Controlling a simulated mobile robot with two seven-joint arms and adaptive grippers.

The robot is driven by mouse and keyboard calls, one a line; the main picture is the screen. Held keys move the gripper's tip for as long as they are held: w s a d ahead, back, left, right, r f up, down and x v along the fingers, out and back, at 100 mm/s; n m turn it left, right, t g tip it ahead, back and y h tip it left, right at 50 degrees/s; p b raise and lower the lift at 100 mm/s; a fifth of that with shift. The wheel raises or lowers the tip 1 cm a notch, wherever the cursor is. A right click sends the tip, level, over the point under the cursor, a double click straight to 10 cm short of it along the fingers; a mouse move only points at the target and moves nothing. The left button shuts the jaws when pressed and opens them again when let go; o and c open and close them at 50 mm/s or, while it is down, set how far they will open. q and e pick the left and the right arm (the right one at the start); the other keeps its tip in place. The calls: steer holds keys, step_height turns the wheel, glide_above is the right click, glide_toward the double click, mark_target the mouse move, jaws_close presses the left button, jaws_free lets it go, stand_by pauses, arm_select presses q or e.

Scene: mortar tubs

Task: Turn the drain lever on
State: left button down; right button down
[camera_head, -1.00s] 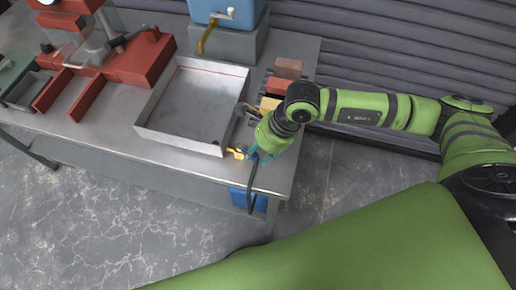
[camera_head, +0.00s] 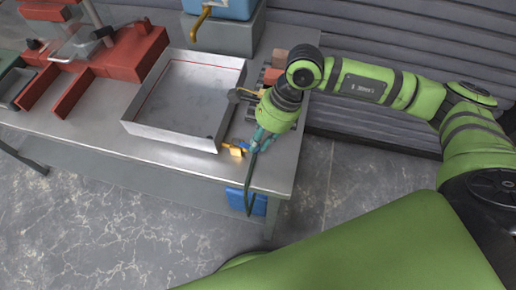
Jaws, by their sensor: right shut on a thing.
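A shallow metal tray (camera_head: 180,137) stands on the grey workbench, with a thin red line around its inside. A small yellow-orange lever (camera_head: 236,152) shows near the tray's front right corner; I take it for the drain lever. My left gripper is not in view.
A blue container (camera_head: 245,200) sits below the bench edge. Red equipment (camera_head: 130,55) stands at the left, and a blue tank (camera_head: 235,8) on a grey block at the back. Several coloured blocks (camera_head: 272,76) lie behind my right arm.

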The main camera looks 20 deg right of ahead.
steer(key=shift+w+r, duration=0.1)
steer(key=c, duration=1.2)
jaws_free()
steer(key=shift+o, duration=0.2)
steer(key=shift+d+r, duration=0.1)
steer(key=v, duration=1.1)
steer(key=shift+d+r, duration=0.2)
steer(key=shift+r, duration=0.15)
